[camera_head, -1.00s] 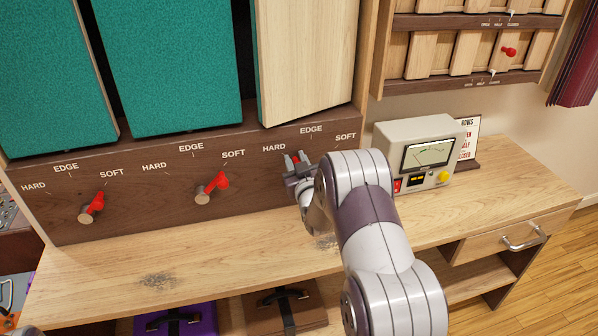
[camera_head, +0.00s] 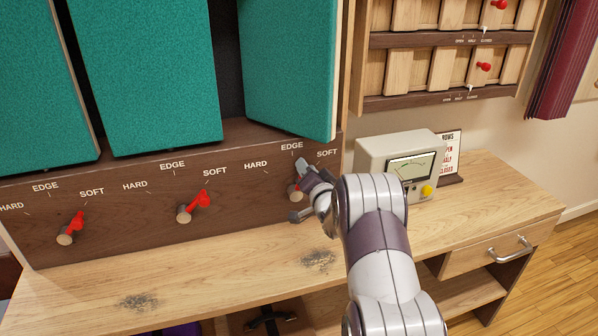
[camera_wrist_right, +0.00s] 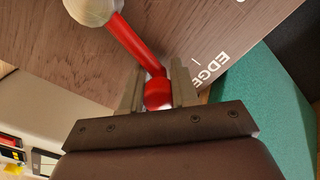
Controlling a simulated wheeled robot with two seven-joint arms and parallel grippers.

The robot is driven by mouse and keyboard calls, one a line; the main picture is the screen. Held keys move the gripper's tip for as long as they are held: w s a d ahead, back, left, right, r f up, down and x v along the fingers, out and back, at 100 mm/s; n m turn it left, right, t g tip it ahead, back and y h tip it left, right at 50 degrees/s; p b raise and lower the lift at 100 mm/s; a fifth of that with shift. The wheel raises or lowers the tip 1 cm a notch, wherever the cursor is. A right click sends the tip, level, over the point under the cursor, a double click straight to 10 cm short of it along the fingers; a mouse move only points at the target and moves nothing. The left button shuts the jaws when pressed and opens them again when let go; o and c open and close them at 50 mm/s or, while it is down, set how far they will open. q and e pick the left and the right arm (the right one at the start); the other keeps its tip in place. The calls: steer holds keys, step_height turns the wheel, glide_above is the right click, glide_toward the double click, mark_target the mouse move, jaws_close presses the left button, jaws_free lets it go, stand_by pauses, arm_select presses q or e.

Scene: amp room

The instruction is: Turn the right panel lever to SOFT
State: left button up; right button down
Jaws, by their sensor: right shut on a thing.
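The right panel lever (camera_head: 295,188) is red on a pale round hub, under the right panel. Its hub and red shaft show large in the wrist view (camera_wrist_right: 130,40). My right gripper (camera_head: 306,190) is shut on the lever's red knob (camera_wrist_right: 158,92), with one finger on each side. The lever tilts up in the head view, near EDGE and SOFT; its exact mark is partly hidden by my gripper. The EDGE label (camera_wrist_right: 209,67) lies beside the knob in the wrist view. The right panel (camera_head: 290,70) shows its teal face. My left gripper is out of view.
The middle lever (camera_head: 193,206) and left lever (camera_head: 71,228) both point up right towards SOFT. A meter box (camera_head: 400,165) stands on the wooden desk (camera_head: 230,275) right of my gripper. Shuttered wall panels (camera_head: 450,70) hang above it.

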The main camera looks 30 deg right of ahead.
steer(key=shift+s+d+f+m, duration=0.1)
steer(key=shift+d+f+m, duration=0.35)
steer(key=shift+m, duration=0.45)
steer(key=shift+s+d+f+m, duration=0.15)
steer(key=shift+d+f+m, duration=0.15)
steer(key=shift+d+m, duration=0.5)
steer(key=shift+s+d+f+m, duration=0.1)
steer(key=shift+d+f+m, duration=0.3)
steer(key=shift+m, duration=0.6)
steer(key=c, duration=0.9)
jaws_free()
steer(key=shift+o, duration=0.2)
steer(key=v, duration=1.2)
steer(key=shift+s, duration=0.4)
